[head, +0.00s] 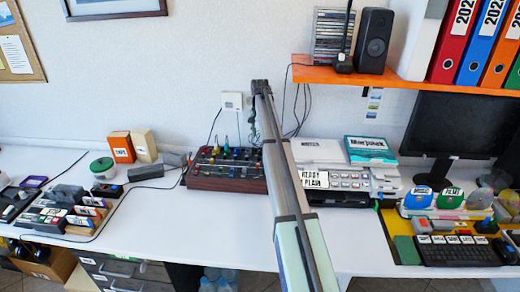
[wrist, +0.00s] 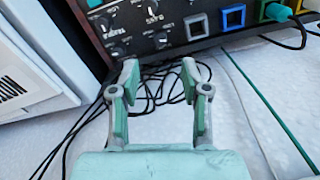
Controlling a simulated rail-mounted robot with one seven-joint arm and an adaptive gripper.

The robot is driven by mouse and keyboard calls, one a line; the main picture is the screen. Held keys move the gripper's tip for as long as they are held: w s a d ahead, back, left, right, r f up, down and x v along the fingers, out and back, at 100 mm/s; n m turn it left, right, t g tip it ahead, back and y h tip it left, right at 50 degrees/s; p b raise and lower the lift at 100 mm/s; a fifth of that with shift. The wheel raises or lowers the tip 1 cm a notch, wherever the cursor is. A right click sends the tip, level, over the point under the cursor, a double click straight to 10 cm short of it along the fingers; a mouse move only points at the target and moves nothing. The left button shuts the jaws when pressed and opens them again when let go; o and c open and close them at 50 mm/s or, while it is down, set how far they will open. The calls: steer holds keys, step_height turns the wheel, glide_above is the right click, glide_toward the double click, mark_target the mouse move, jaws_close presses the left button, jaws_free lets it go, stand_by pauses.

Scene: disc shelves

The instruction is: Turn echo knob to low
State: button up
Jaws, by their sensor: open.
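In the head view a dark red-sided device with knobs and coloured plugs (head: 228,184) stands on the white table, left of my arm. In the wrist view the lower edge of its black knob panel (wrist: 150,22) fills the top. Small dark knobs, such as one on the panel (wrist: 161,40), have white labels too small and skewed to read. I cannot tell which is the echo knob or how it is set. My gripper (wrist: 160,72) is open and empty, its fingertips just below the panel edge in the picture. In the head view my arm hides the fingers.
Black cables (wrist: 165,88) lie bunched between and behind my fingers. Square blue and green sockets (wrist: 233,17) with a teal plug line the panel's right side. A white box (wrist: 38,60) stands close on the left. A grey-white machine (head: 345,180) sits right of my arm.

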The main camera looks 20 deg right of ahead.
mark_target(260, 151)
step_height(260, 151, down, 9)
steer(key=shift+r+p, duration=0.15)
steer(key=shift+p, duration=0.4)
jaws_close()
